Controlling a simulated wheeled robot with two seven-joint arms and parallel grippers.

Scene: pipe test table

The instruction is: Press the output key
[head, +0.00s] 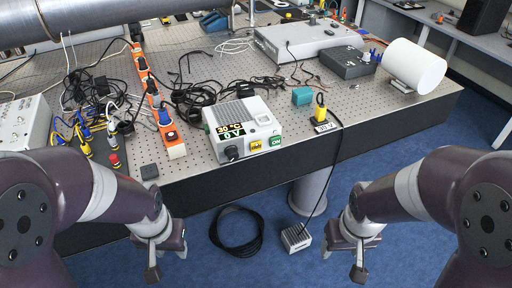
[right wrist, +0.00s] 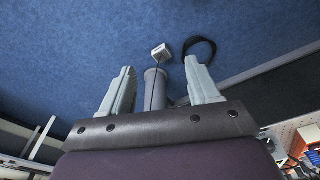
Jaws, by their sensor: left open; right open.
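A light grey power unit (head: 242,127) stands near the front edge of the perforated table. Its front has a display (head: 231,130) reading 30 °C and 0 V, a black knob (head: 232,153), a yellow key (head: 256,146) and a green key (head: 275,142) marked ON. My left gripper (head: 160,258) hangs in front of the table, to the left of and nearer than the unit, empty. My right gripper (head: 352,256) hangs in front of the table to the right, empty. Neither gripper touches the unit.
An orange power strip (head: 158,103) with cables lies left of the unit. A teal block (head: 302,96) and a yellow plug (head: 320,108) sit to its right. A black cable coil (head: 237,231) and a grey box (head: 296,238) are on the blue floor.

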